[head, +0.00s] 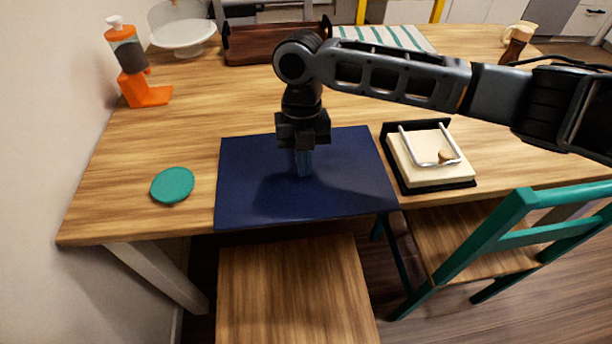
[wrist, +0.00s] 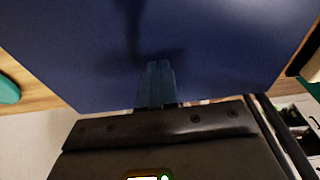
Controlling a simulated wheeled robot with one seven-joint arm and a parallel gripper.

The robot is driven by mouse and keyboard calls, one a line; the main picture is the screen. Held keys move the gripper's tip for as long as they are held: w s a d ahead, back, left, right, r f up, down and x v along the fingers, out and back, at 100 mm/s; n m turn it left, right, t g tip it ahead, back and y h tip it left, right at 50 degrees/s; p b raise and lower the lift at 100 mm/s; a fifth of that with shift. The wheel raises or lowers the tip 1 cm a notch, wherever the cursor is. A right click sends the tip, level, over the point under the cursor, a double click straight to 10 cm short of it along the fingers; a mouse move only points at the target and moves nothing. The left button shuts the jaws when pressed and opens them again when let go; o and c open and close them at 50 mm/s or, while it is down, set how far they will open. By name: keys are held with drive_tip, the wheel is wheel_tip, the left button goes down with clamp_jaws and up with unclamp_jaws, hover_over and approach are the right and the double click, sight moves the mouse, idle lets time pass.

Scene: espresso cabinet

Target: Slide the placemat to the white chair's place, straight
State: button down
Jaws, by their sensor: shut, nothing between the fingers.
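The navy placemat (head: 250,190) lies flat on the wooden table, its near side along the front edge and roughly parallel to it. It fills most of the wrist view (wrist: 230,50). My gripper (head: 304,174) is shut and empty, pointing down over the middle of the placemat. Its closed blue fingertips (wrist: 160,66) are at or just above the cloth; I cannot tell whether they touch. A wooden chair seat (head: 295,290) is in front of the placemat, but its frame colour is hidden. I cannot clearly identify the white chair.
A green coaster (head: 172,185) lies left of the placemat, and a napkin holder (head: 430,157) stands close to its right. A green chair (head: 520,225) is at front right. An orange dispenser (head: 132,65), a white stand (head: 182,30), a brown tray (head: 260,43) and a striped mat (head: 385,38) are farther back.

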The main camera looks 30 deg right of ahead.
sight(307, 192)
drive_tip(key=s, duration=0.1)
drive_tip(key=s+a, duration=0.1)
drive_tip(key=shift+s, duration=0.4)
drive_tip(key=shift+s+a+f, duration=0.1)
drive_tip(key=shift+s+a, duration=0.1)
drive_tip(key=shift+s, duration=0.1)
drive_tip(key=shift+f, duration=0.75)
